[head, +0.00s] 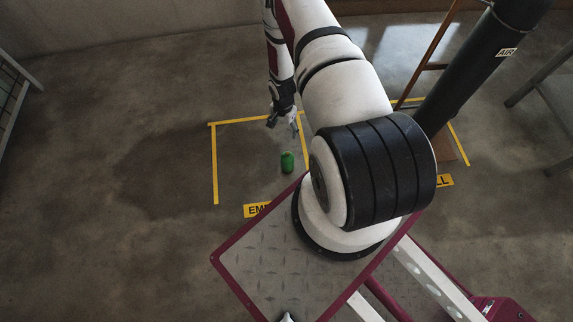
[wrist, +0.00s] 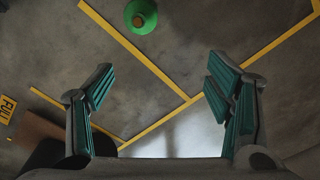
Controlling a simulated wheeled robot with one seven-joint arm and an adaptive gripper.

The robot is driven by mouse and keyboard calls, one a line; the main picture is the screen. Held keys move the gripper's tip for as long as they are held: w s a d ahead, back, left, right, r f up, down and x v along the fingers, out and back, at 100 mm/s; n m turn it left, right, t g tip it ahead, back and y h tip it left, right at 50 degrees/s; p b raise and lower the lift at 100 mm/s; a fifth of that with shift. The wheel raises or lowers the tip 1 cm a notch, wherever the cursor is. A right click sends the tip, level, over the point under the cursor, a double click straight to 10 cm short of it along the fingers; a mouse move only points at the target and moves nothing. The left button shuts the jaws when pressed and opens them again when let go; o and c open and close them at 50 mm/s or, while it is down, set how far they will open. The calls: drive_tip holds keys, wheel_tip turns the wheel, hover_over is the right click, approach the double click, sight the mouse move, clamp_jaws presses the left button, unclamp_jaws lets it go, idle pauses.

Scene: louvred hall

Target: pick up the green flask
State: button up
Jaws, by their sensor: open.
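The green flask (head: 287,162) stands on the concrete floor inside a yellow-taped area in the head view.
Yellow tape (head: 215,165) marks bays on the floor, with a partly hidden label (head: 256,210) at the front. A dark pipe marked AIR (head: 480,70) and a brown post (head: 437,45) stand at the right. The floor left of the bay is clear.

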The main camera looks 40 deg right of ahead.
drive_tip(key=m+b, duration=0.1)
hover_over(288, 153)
wheel_tip(288, 153, down, 8)
drive_tip(key=shift+d, duration=0.15)
wheel_tip(288, 153, down, 7)
drive_tip(key=b, duration=0.2)
drive_tip(key=shift+b, duration=0.4)
drive_tip(key=shift+a+f+b, duration=0.2)
drive_tip(key=shift+f+b, duration=1.2)
drive_tip(key=shift+f, duration=1.65)
drive_tip(key=c, duration=1.5)
